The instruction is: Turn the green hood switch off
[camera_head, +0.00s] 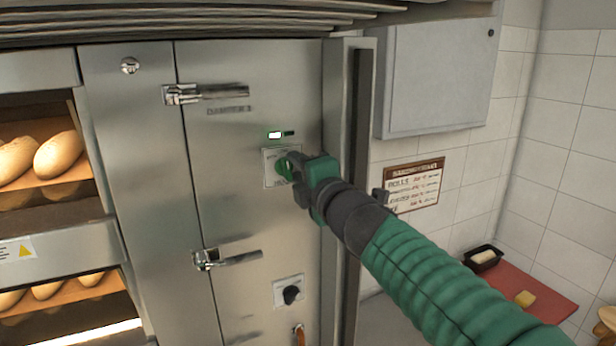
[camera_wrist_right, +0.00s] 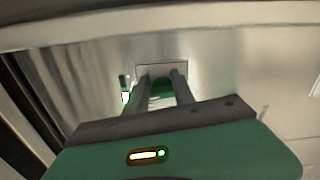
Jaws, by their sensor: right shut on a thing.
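The green hood switch (camera_head: 282,168) is a green knob on a pale square plate on the steel oven panel. A small lit green-white indicator (camera_head: 275,135) sits just above it. My right gripper (camera_head: 292,170) reaches in from the right and is shut on the knob. The right wrist view shows its two dark fingers (camera_wrist_right: 163,92) in front of the plate, with green of the switch (camera_wrist_right: 158,88) between them. The fingers hide much of the knob, so I cannot tell its exact angle. My left gripper is not in view.
A black knob (camera_head: 291,295) on its own plate sits lower on the same panel. Two latch handles (camera_head: 205,94) stick out from the panel's left side. Bread lies in the ovens at the left. A grey wall box (camera_head: 440,75) and a red board (camera_head: 520,290) are at the right.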

